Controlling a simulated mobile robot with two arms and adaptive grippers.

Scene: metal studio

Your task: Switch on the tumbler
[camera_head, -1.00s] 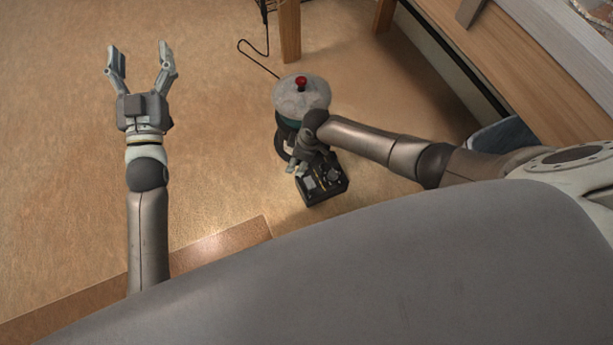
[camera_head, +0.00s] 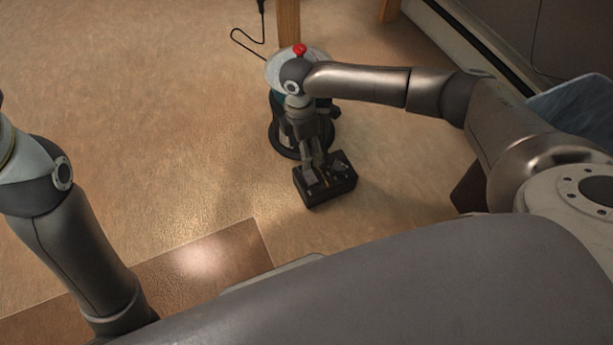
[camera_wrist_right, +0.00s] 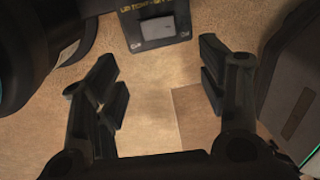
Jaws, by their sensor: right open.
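The tumbler is a round machine with a pale lid (camera_head: 283,69) and a red knob (camera_head: 299,49) on top. Its black control box (camera_head: 344,186) sits on the floor side of the base. My right gripper (camera_head: 315,172) points down at the box and partly covers its top. In the right wrist view my right gripper (camera_wrist_right: 158,70) is open and empty. The control box (camera_wrist_right: 184,34) shows beyond the fingertips, with lettering and a grey rectangular plate (camera_wrist_right: 158,27). Whether a finger touches the box cannot be told. My left gripper is out of view; only its arm shows at the left.
A blue-grey object (camera_head: 575,105) is at the right. A brown floor panel (camera_head: 205,262) lies in front. The floor left of the tumbler is clear.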

